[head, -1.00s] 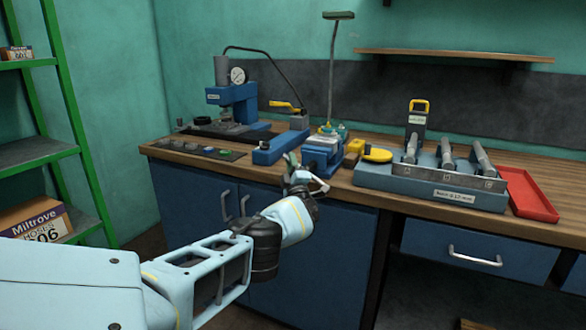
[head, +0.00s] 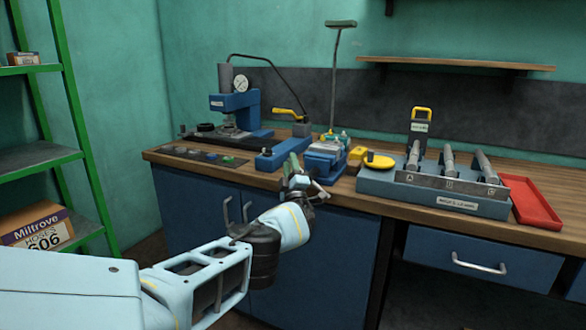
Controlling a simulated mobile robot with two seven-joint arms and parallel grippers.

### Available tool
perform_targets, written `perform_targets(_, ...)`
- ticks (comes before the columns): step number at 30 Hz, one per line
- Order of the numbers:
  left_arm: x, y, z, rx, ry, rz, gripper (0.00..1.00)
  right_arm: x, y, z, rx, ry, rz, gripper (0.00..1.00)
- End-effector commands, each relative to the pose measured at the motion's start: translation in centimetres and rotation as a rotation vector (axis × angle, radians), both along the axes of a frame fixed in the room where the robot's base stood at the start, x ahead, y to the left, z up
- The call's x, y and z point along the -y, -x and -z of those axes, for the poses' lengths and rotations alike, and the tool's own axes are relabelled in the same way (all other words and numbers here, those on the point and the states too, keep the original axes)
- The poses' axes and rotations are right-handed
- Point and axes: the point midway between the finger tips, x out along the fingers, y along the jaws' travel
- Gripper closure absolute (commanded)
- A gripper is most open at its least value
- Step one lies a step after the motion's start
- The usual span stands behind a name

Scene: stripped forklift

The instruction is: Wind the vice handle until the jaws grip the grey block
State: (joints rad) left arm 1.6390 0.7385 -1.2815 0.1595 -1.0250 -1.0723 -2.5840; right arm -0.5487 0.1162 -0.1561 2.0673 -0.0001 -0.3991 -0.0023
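The blue vice (head: 322,162) stands at the front edge of the bench, near the middle of the head view. Its handle and a grey block between its jaws cannot be made out at this size. My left gripper (head: 297,176) is at the bench's front edge, just left of and in front of the vice. Its fingers are small and overlap the vice's left side, so I cannot tell whether they touch it or are open or shut. My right gripper is not in view.
The wooden bench (head: 540,233) carries a blue press (head: 237,102) at left, a yellow round-topped item (head: 378,161) right of the vice, a rack (head: 430,195) of cylindrical tools and a red tray (head: 534,203). Green shelving (head: 75,130) stands at far left.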

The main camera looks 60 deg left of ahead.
Motion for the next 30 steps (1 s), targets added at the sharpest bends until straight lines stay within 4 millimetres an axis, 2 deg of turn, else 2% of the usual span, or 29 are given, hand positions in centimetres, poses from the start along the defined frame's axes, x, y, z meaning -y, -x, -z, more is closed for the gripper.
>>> perform_targets(8, 0.4, -0.3, 0.2, -0.004, 0.003, 0.009, 0.66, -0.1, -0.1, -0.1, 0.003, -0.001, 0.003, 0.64)
perform_targets(13, 1.0, -0.2, 0.5, -0.004, 0.005, 0.013, 0.66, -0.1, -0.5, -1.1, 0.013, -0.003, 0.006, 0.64)
perform_targets(20, 3.0, 0.6, 1.5, -0.002, 0.005, 0.01, 0.66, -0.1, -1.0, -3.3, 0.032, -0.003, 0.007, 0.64)
perform_targets(30, 5.9, 2.0, 3.8, -0.001, 0.003, 0.006, 0.66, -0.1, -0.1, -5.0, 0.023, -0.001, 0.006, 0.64)
